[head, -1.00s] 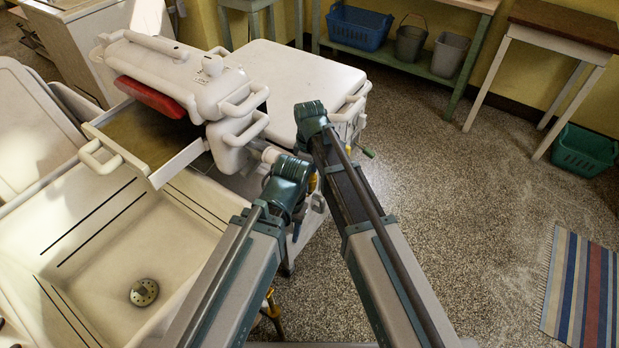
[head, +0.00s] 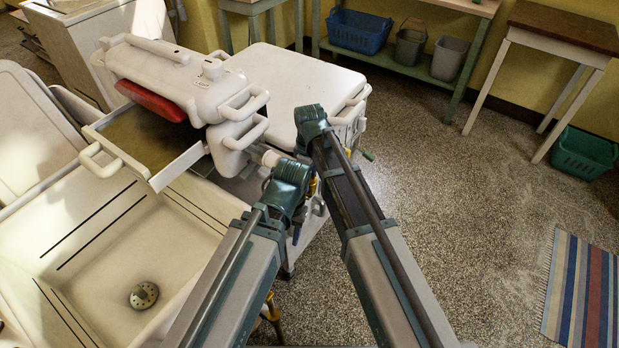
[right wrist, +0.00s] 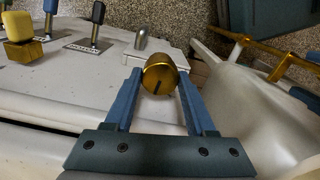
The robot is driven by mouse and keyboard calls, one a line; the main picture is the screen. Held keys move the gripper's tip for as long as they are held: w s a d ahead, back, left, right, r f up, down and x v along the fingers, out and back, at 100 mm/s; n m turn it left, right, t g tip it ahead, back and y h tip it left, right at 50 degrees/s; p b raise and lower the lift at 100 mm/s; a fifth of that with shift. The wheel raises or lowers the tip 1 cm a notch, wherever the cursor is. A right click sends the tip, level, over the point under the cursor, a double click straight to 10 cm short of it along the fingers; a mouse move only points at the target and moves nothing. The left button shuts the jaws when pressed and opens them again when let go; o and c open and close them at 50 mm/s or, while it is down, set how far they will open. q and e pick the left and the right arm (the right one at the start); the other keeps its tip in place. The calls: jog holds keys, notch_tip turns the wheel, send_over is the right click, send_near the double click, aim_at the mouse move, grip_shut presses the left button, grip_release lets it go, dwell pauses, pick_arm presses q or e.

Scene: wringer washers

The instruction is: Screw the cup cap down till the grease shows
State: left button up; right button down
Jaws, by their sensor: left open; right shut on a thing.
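The brass cup cap (right wrist: 159,78) is a round, gold-coloured cylinder with a dark mark on its face, on the white washer body in the right wrist view. My right gripper (right wrist: 160,84) has its two blue fingers shut on the sides of the cap. The cap's lower part is hidden, and I cannot make out grease around it. In the head view my right gripper is hidden by its own arm at the washer's side. My left gripper (head: 297,228) is lower, open, near the washer's front side, mostly hidden behind its wrist.
The white washer with its wringer (head: 165,75) stands beside the sink tub (head: 100,235). Levers (right wrist: 92,30) with blue and black handles and a yellow block (right wrist: 20,50) stand left of the cap. Brass pipework (right wrist: 265,45) is at right. The speckled floor (head: 450,210) is open.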

jog(key=m, duration=1.3)
jog(key=shift+m, duration=2.3)
jog(key=shift+c, duration=1.2)
grip_release()
